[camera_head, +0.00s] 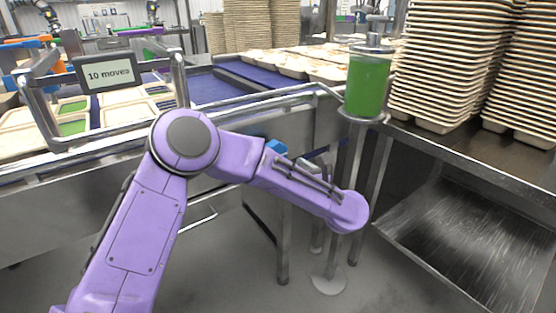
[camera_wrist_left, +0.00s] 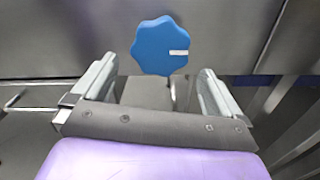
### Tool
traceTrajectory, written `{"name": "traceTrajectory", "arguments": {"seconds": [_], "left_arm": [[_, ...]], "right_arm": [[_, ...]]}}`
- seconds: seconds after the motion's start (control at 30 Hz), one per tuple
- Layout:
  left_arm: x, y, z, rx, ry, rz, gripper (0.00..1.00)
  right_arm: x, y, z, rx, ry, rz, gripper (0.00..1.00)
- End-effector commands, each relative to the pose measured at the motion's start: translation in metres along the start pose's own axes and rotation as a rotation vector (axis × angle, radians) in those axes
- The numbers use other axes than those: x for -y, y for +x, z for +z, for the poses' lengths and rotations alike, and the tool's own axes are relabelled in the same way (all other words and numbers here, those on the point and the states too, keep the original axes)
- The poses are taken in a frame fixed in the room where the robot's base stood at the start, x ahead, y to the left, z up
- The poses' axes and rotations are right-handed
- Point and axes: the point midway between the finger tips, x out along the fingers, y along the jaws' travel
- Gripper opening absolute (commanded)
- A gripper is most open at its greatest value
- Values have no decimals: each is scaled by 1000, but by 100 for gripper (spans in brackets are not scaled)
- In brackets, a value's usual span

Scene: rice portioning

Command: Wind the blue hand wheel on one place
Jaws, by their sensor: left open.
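The blue hand wheel (camera_wrist_left: 158,45) has a lobed rim and a white mark pointing right in the left wrist view. It sits in front of a grey metal panel. In the head view only a small blue part of the wheel (camera_head: 276,146) shows above my purple left arm. My left gripper (camera_wrist_left: 157,68) is open, its two fingers apart on either side below the wheel. It appears empty; whether a finger touches the wheel cannot be told. In the head view the gripper is mostly hidden behind the arm. My right gripper is not in view.
A green-filled cylinder (camera_head: 368,84) stands on a post at right. Stacked trays (camera_head: 445,60) stand on a metal table. Table legs stand near my arm.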

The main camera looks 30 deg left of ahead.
Motion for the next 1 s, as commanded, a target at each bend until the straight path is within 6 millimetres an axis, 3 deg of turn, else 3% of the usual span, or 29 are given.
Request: {"name": "traceTrajectory", "arguments": {"seconds": [0.1,0.23,0.8,0.87,0.93,0.97,1.0], "left_arm": [[0,-24,0,3,2,-2,100],[0,-37,0,1,1,-1,100],[1,-39,0,3,37,-6,100],[13,-40,6,41,166,-65,100],[33,-48,2,147,452,-199,100],[42,-52,-8,217,622,-267,100],[54,-60,-36,324,887,-366,100]], "right_arm": [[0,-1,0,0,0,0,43],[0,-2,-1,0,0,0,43],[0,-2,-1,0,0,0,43],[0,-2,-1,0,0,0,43],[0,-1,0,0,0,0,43],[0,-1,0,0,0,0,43],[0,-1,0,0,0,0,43]]}}
